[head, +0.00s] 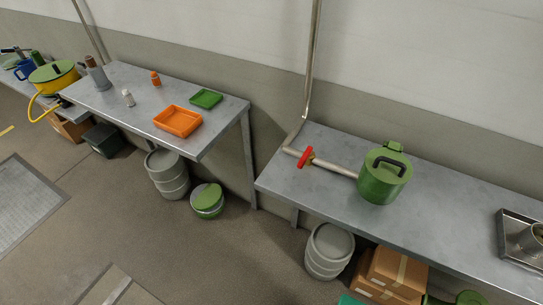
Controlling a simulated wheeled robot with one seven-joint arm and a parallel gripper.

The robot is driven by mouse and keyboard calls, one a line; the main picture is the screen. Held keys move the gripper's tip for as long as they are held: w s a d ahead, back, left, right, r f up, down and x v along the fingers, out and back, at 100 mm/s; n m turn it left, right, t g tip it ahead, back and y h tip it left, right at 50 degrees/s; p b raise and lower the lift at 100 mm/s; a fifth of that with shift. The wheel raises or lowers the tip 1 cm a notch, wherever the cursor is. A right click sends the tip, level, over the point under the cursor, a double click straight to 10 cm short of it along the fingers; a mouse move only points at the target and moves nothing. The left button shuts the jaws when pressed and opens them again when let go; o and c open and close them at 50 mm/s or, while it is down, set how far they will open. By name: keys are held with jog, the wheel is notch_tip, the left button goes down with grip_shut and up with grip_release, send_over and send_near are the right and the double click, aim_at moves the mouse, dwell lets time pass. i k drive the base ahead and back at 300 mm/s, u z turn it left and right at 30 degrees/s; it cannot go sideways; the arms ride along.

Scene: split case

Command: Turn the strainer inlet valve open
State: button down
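A red valve handle (306,157) sits on a grey pipe (335,168) above the right-hand metal table. A small brass-coloured part shows beside the handle. The pipe runs from the wall side to a green lidded pot-like vessel (380,184), which looks like the strainer, with a black handle on its lid. The handle is seen at a slant, so I cannot tell whether the valve is open or shut. My gripper is not in view, and nothing touches the valve.
The right-hand table (437,211) holds a metal tray (510,246) at its right end. The left-hand table (130,81) holds an orange tray (178,121), a green tray (206,99) and bottles. Grey kegs (328,252) and cardboard boxes (394,273) stand underneath. The floor in front (215,260) is clear.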

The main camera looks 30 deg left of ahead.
aim_at(308, 152)
jog(key=u, duration=1.15)
jog(key=k, duration=0.5)
jog(key=z, duration=0.2)
jog(key=i, duration=0.7)
jog(key=u, duration=0.2)
